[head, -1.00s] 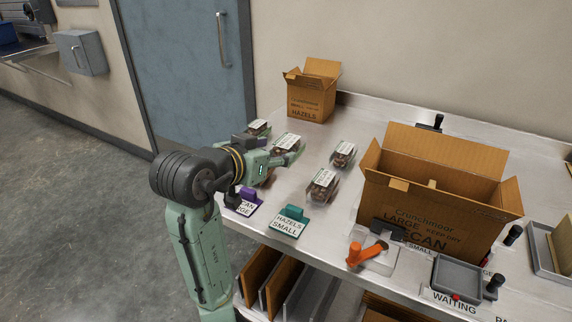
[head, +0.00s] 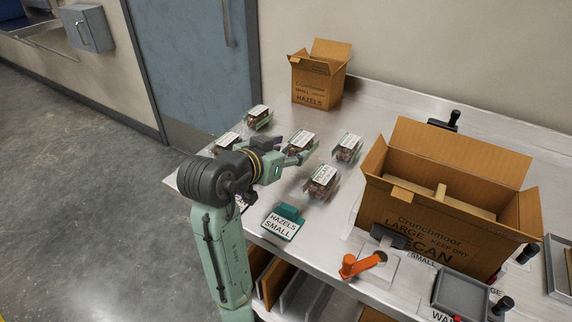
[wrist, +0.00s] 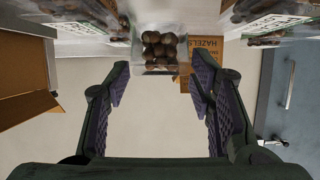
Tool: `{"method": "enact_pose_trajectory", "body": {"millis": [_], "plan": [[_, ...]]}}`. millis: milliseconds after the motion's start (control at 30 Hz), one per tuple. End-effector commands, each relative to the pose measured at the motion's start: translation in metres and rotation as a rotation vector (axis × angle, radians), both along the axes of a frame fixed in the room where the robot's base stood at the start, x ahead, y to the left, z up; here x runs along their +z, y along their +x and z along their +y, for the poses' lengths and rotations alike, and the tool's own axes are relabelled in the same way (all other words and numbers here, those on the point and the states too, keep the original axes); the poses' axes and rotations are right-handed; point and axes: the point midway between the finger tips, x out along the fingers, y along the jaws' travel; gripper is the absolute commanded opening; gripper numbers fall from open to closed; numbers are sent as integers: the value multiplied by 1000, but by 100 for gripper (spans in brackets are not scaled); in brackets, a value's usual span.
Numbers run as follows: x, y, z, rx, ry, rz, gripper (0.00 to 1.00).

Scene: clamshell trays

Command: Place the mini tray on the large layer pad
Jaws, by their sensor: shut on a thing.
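A clear clamshell mini tray of round brown nuts (wrist: 160,50) sits between the fingertips of my gripper (wrist: 161,78) in the wrist view. In the head view my gripper (head: 300,158) is low over the bench, beside a white-labelled tray (head: 299,141) that it partly hides. My gripper is shut on the tray. The large pecan carton (head: 410,222) stands open at the right. A tan flat piece (head: 466,197) shows inside it; I cannot tell whether this is the large layer pad.
Other clamshells stand close by, at the back (head: 260,116), right (head: 347,147), front (head: 321,181) and left (head: 228,141). A small hazels carton (head: 320,78) is behind. A teal-clipped sign (head: 283,222) and an orange-handled tool (head: 360,264) lie near the front edge.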

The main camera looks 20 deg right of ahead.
Motion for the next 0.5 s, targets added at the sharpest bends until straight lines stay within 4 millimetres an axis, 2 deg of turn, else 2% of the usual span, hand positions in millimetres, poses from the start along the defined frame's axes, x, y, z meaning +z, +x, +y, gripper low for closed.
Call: {"method": "enact_pose_trajectory", "body": {"millis": [300, 500], "plan": [[-37, 0, 0, 1, -1, 3, 19], [-44, 0, 0, 2, -1, -2, 19]]}}
